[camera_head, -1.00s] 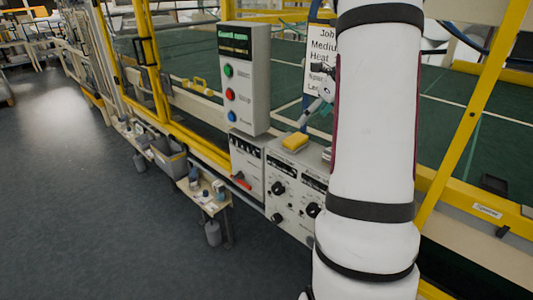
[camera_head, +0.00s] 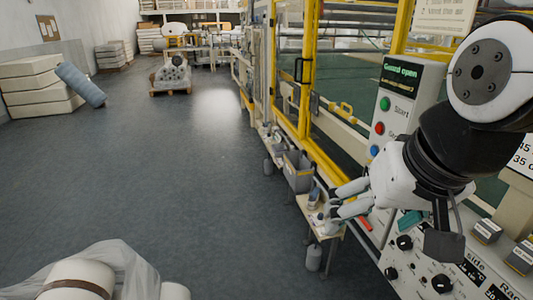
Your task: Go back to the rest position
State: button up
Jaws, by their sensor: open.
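My gripper (camera_head: 336,202) is in the right half of the head view, at the end of my white and black arm. Its two pale fingers point left and are spread apart, with nothing seen between them. It shows in front of the control box with the "Guard open" display (camera_head: 409,72) and hides part of that box and its buttons. The small shelf with bottles (camera_head: 322,228) shows just beyond and below the fingertips. I cannot tell how far the fingers are from it.
A knob panel (camera_head: 412,271) stands at lower right under my arm. A yellow guard frame (camera_head: 304,70) runs back along the machine, with a grey bin (camera_head: 298,171) beside it. A wrapped roll (camera_head: 78,282) lies at lower left. The floor (camera_head: 170,160) between is clear.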

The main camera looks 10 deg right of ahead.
jog(key=shift+s+a+f+n, duration=0.25)
jog(key=shift+s+n, duration=0.25)
jog(key=shift+n, duration=0.15)
jog(key=shift+s+a+f+n, duration=0.1)
jog(key=shift+s+a+n, duration=0.1)
jog(key=shift+s+n, duration=0.4)
jog(key=shift+w, duration=0.15)
